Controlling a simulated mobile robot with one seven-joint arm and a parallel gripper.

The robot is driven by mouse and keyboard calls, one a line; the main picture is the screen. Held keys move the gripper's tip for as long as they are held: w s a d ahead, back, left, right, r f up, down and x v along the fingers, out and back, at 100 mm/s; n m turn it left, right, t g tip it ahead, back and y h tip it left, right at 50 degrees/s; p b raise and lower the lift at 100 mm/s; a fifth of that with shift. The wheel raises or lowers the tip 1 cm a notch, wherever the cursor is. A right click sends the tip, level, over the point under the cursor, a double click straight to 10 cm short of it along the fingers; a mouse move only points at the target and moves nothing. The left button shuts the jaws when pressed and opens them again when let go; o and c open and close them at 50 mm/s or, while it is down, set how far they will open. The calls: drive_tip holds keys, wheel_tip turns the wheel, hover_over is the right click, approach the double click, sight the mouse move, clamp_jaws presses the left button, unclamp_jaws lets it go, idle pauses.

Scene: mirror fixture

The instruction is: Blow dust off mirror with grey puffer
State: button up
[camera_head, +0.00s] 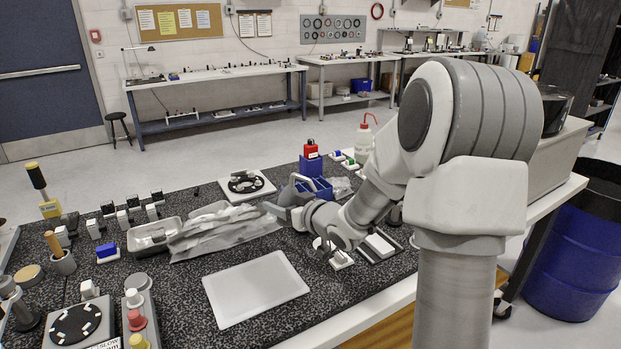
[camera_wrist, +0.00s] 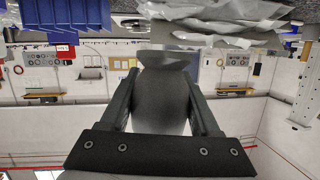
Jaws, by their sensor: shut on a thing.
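My gripper (camera_wrist: 160,88) is shut on the grey puffer (camera_wrist: 166,108), a smooth rounded grey bulb that fills the space between the two dark fingers in the wrist view. In the head view my gripper (camera_head: 287,204) is above the middle of the dark speckled bench, pointing left; the puffer is hard to tell from the fingers there. A round black mount on a white square plate (camera_head: 262,190) lies behind the gripper. Another black round mount (camera_head: 75,323) is at the front left. I cannot tell which one carries the mirror.
A white flat panel (camera_head: 255,289) lies on the bench in front. Clear plastic bags (camera_head: 222,228) and a metal tray (camera_head: 153,236) are left of the gripper. Blue bins (camera_head: 314,186) stand behind it.

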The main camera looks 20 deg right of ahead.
drive_tip(key=w+d+r+m+t+b, duration=0.1)
drive_tip(key=w+d+t+b, duration=0.15)
drive_tip(key=w+d, duration=0.85)
drive_tip(key=shift+g, duration=0.45)
drive_tip(key=f+b, duration=0.2)
drive_tip(key=d+f+b, duration=0.1)
drive_tip(key=f+b, duration=0.1)
drive_tip(key=s+f+b, duration=0.1)
drive_tip(key=b, duration=0.1)
drive_tip(key=shift+d+f, duration=0.2)
drive_tip(key=shift+f, duration=0.2)
drive_tip(key=shift+r, duration=0.15)
drive_tip(key=shift+o, duration=0.8)
drive_tip(key=shift+c, duration=1.3)
drive_tip(key=shift+o, duration=0.8)
